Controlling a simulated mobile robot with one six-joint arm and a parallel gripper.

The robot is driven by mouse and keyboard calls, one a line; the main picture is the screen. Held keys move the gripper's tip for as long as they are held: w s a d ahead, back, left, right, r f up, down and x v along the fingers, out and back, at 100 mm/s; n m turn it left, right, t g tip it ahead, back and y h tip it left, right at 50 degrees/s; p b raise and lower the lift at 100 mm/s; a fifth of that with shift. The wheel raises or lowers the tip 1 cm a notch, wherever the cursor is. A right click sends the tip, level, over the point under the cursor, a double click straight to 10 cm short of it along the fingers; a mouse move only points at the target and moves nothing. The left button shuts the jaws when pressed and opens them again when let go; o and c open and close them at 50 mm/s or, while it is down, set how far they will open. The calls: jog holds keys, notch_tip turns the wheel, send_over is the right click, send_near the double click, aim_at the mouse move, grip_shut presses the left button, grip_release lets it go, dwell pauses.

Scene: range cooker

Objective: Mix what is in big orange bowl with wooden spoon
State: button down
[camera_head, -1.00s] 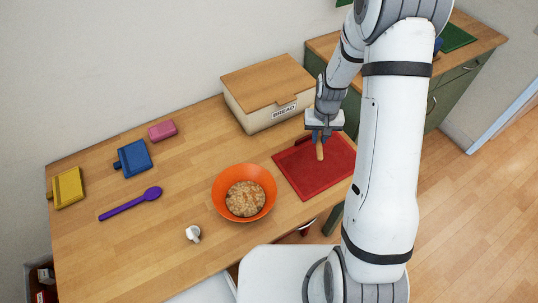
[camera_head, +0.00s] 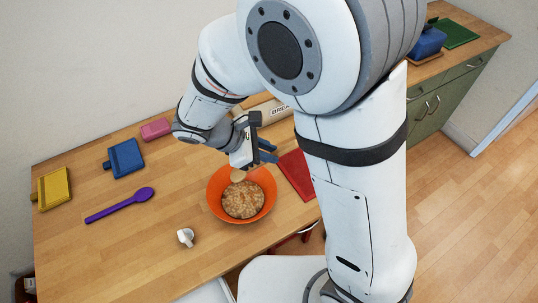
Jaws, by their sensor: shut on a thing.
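The big orange bowl (camera_head: 214,206) stands upright on the wooden counter and holds a lumpy tan mixture (camera_head: 243,201). My gripper (camera_head: 262,157) is over the bowl's far rim, its blue fingers pointing right. It is shut on the wooden spoon (camera_head: 238,175), of which only a small light-brown part shows below the gripper. That part hangs over the far side of the bowl's opening. I cannot tell whether it touches the mixture. The rest of the spoon is hidden by the gripper and arm.
A red board (camera_head: 298,174) lies right of the bowl, partly behind my arm. The bread box (camera_head: 279,111) behind is mostly hidden. A white object (camera_head: 185,237) stands front left. A purple spoon (camera_head: 120,205), blue board (camera_head: 124,158), yellow board (camera_head: 53,188) and pink block (camera_head: 155,129) lie left.

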jog(key=shift+s+a+r, duration=0.1)
jog(key=shift+a+r, duration=0.05)
notch_tip(320, 180, down, 12)
jog(key=b, duration=0.9)
jog(key=shift+f+b, duration=0.25)
jog(key=shift+b, duration=0.05)
dwell(0.5)
